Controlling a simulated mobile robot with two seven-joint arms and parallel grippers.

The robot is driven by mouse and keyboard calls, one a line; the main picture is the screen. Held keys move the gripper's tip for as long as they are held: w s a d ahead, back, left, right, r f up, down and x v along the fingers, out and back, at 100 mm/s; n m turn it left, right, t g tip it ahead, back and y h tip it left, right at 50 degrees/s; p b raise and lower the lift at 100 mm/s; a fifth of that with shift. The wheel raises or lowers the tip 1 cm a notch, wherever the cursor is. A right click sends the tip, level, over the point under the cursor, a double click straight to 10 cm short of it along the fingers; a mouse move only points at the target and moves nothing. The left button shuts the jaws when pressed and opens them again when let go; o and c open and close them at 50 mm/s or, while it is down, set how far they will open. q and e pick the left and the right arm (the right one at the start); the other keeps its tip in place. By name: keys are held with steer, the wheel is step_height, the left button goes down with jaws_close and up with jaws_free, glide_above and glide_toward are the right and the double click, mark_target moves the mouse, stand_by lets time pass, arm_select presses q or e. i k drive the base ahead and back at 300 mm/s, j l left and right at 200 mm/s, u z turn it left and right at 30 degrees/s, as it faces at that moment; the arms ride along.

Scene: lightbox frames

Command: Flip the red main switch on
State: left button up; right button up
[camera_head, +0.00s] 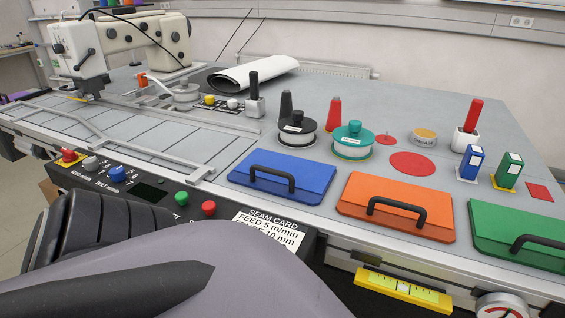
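A red rotary knob on a yellow plate (68,156), which looks like the red main switch, sits at the far left end of the dark control panel (149,188) on the table's front edge. Its on or off position is too small to tell. Large grey and black arm parts of mine fill the lower left foreground and hide part of the panel's front. No gripper fingertips show, so neither gripper's state can be seen.
The panel also has a grey knob (90,164), a blue knob (117,174), a green button (181,198) and a red button (208,208). Blue (262,185), orange (365,205) and green (495,222) handled cases lie right of it. A sewing machine (120,38) stands back left.

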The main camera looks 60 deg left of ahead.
mark_target(69, 155)
steer(key=u, duration=2.8)
